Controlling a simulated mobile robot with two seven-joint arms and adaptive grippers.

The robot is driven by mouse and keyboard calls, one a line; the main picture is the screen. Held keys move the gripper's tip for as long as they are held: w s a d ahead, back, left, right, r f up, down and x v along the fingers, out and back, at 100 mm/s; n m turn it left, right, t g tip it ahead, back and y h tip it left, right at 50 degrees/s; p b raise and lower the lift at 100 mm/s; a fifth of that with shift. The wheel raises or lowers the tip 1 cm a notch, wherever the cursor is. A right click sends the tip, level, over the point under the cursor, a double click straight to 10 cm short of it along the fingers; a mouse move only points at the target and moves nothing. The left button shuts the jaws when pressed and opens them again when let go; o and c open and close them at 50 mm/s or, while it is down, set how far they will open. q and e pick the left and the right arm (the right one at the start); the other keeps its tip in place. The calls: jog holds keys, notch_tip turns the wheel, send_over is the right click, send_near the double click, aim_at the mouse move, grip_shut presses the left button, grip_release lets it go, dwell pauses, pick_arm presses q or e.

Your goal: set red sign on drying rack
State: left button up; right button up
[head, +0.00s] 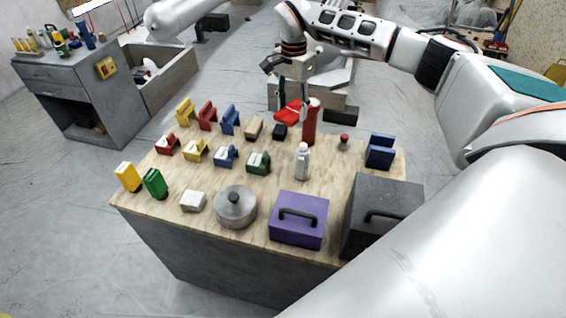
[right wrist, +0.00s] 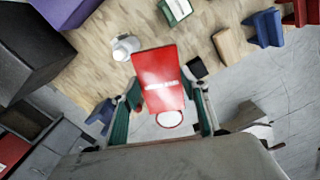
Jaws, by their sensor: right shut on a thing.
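The red sign (head: 290,113) is a flat red plate at the far edge of the wooden-topped table. I cannot make out which thing is the drying rack. My left gripper is out of view; only part of that arm shows at the top.
A red bottle (head: 311,125) and a white bottle (head: 302,163) stand near the sign. Several coloured stands and blocks fill the table's left and back. A grey cabinet (head: 80,85) stands left.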

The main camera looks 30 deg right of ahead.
jog(key=b, duration=0.1)
send_over(290, 159)
notch_tip(290, 159, down, 13)
jog(key=shift+f, duration=0.2)
jog(key=shift+d+f, duration=0.1)
jog(key=shift+f, duration=2.35)
jog(key=shift+b, duration=0.3)
jog(key=o, duration=0.6)
jog(key=shift+f, duration=0.2)
jog(key=o, duration=0.4)
jog(key=shift+r, duration=0.1)
